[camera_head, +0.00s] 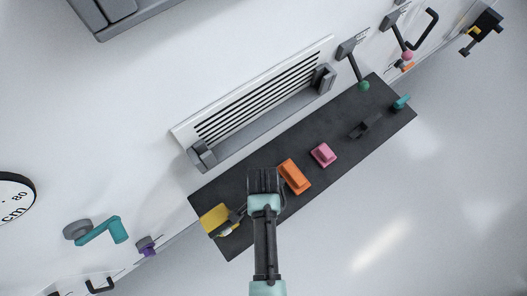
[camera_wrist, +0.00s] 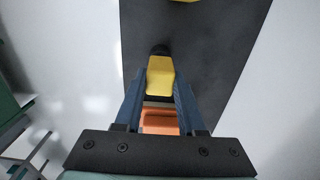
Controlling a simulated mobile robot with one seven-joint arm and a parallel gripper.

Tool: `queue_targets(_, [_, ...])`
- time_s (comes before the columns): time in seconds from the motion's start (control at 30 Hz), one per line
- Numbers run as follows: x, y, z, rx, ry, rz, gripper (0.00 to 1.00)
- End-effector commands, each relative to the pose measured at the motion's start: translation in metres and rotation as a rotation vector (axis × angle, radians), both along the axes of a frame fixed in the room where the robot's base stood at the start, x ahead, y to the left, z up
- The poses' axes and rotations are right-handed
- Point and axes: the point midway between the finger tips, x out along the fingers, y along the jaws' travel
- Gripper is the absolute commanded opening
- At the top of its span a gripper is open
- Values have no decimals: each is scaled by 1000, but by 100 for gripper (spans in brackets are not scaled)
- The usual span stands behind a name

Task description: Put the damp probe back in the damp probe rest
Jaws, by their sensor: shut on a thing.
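My gripper (camera_wrist: 160,92) is shut on a yellow block-like thing with a black tip, which I take to be the damp probe (camera_wrist: 160,75). In the head view my gripper (camera_head: 264,181) is over the left half of the dark mat, and its hand hides the held thing. A yellow piece (camera_head: 213,218) lies at the mat's left end, with small grey parts beside it; its edge shows at the top of the wrist view (camera_wrist: 184,1). I cannot tell for sure which piece is the damp probe rest.
The dark mat (camera_head: 240,182) also bears an orange block (camera_head: 294,176), close to the right of my gripper, a pink block (camera_head: 323,154), a black holder (camera_head: 365,126) and a teal piece (camera_head: 402,102). A slatted vent (camera_head: 262,98) and levers are on the white wall behind.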

Motion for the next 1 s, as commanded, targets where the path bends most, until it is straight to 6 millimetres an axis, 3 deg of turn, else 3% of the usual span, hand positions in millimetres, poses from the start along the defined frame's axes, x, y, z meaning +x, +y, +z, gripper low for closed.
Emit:
queue_targets(0.27, [0,0,-9,0,0,0,0])
queue_targets(0.3, [0,0,-8,0,0,1,46])
queue_targets(0.47, [0,0,-8,0,0,0,74])
queue_targets(0.8, [0,0,-6,0,0,0,74])
queue_targets(1.0, [1,0,13,0,-4,0,74])
